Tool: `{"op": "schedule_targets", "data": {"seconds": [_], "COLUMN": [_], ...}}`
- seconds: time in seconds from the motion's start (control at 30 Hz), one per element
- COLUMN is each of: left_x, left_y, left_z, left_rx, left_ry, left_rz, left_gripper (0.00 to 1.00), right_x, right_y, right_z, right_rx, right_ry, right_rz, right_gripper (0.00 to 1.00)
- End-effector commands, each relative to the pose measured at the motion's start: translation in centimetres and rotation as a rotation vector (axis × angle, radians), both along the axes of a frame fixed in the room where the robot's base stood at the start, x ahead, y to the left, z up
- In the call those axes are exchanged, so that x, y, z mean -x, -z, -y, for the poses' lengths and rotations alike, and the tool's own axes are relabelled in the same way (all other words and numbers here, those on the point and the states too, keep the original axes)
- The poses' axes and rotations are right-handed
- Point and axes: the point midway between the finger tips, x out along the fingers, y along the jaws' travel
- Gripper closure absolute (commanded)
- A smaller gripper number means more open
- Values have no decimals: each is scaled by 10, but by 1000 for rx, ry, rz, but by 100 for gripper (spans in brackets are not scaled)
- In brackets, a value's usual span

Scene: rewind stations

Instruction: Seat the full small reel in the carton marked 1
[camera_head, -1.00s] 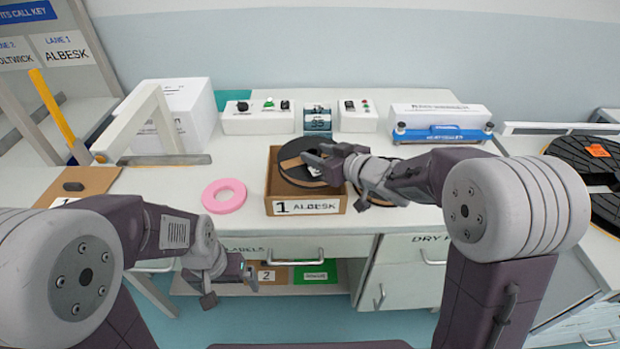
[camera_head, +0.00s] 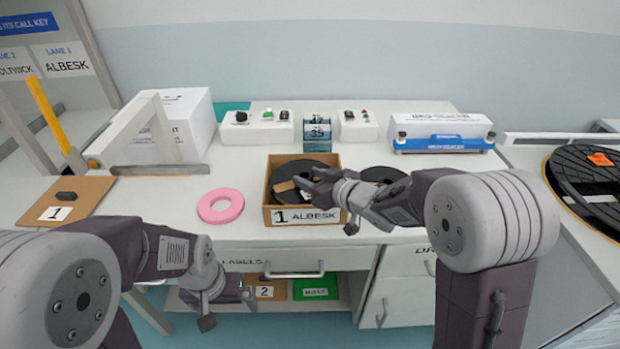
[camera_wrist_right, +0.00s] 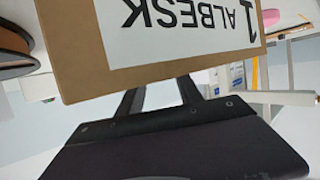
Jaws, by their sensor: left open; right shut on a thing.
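The black small reel (camera_head: 289,172) is in the open brown carton marked 1 ALBESK (camera_head: 268,217), at the middle of the bench. Its near part is hidden by my right gripper (camera_head: 308,187), which reaches in over the carton's front right and is shut on the reel. In the right wrist view the carton's labelled front wall (camera_wrist_right: 85,80) hides the fingertips (camera_wrist_right: 157,92) and the reel, so the grip itself and the reel's seating cannot be seen. My left gripper (camera_head: 229,308) is open and empty, low in front of the bench.
Another dark reel (camera_head: 388,174) lies right of the carton, partly behind my right arm. Bench front left is clear.

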Motion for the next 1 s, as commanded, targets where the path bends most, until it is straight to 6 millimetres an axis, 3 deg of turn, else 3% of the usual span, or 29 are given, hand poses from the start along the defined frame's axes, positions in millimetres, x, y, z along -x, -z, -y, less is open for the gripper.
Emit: {"op": "schedule_targets", "data": {"seconds": [0.37,0.4,0.43,0.47,0.77,0.9,1.0], "left_x": [0,0,0,0,0,0,0], "left_y": [6,6,6,6,4,-8,-12], "left_z": [0,0,0,0,0,0,0], "left_rx": [0,0,0,0,0,0,0], "left_ry": [0,0,0,0,0,0,0], "left_rz": [0,0,0,0,0,0,0], "left_gripper": [0,0,0,0,0,0,0], "right_x": [0,0,0,0,0,1,20], "right_y": [7,9,9,9,7,-11,-17], "right_z": [0,0,0,0,0,1,16], "right_rx": [-2,-1,0,0,0,0,0], "right_ry": [0,0,0,0,0,1,4], "right_rz": [3,-1,0,0,0,1,0], "right_gripper": [100,46,38,36,36,36,36]}}
